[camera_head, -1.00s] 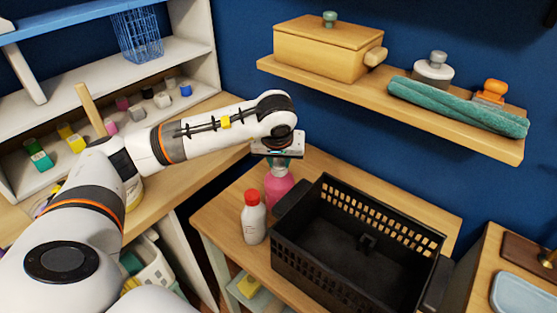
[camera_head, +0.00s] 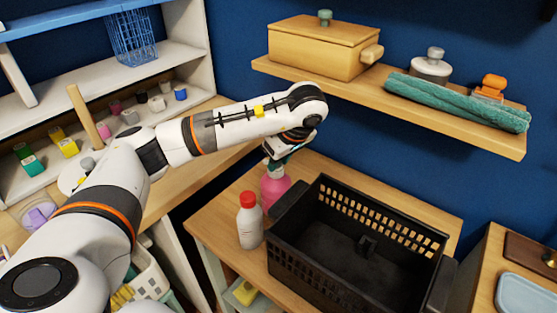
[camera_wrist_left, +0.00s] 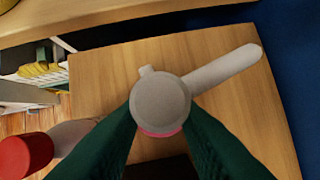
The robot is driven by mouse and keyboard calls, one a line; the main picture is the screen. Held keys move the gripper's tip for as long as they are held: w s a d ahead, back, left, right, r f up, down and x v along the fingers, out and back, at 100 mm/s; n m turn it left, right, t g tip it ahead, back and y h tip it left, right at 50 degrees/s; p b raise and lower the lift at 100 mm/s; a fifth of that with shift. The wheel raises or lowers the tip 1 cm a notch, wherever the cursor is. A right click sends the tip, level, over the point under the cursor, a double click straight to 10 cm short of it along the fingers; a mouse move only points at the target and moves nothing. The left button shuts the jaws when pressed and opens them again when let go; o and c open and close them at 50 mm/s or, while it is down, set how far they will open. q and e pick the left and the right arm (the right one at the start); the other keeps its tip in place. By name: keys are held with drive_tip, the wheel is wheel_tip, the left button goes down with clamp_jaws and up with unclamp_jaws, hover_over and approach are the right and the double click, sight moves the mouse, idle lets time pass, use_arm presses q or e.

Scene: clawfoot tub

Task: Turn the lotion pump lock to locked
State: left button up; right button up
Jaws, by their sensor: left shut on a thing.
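The pink lotion bottle (camera_head: 274,190) stands upright on the wooden table, beside a white bottle with a red cap. The left wrist view looks down on its grey pump head (camera_wrist_left: 161,100). The spout (camera_wrist_left: 228,68) points to the upper right and a small tab sticks out at the upper left of the head. My left gripper (camera_head: 276,162) is over the bottle top, its dark green fingers shut on the pump head from both sides. A sliver of pink bottle shows below the head. The lock marking cannot be seen. My right gripper is not in view.
The white bottle with a red cap (camera_head: 249,221) stands close to the left of the pink bottle. A black basket (camera_head: 350,275) takes up the table to the right. A wall shelf (camera_head: 450,108) with a wooden box and a rolled teal towel hangs behind.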

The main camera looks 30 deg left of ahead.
use_arm(q)
drive_tip(key=shift+n, duration=0.5)
drive_tip(key=o, duration=1)
drive_tip(key=p+v, duration=0.1)
drive_tip(key=v, duration=0.5)
drive_tip(key=p+v, duration=0.1)
drive_tip(key=v, duration=0.5)
drive_tip(key=shift+w, duration=0.2)
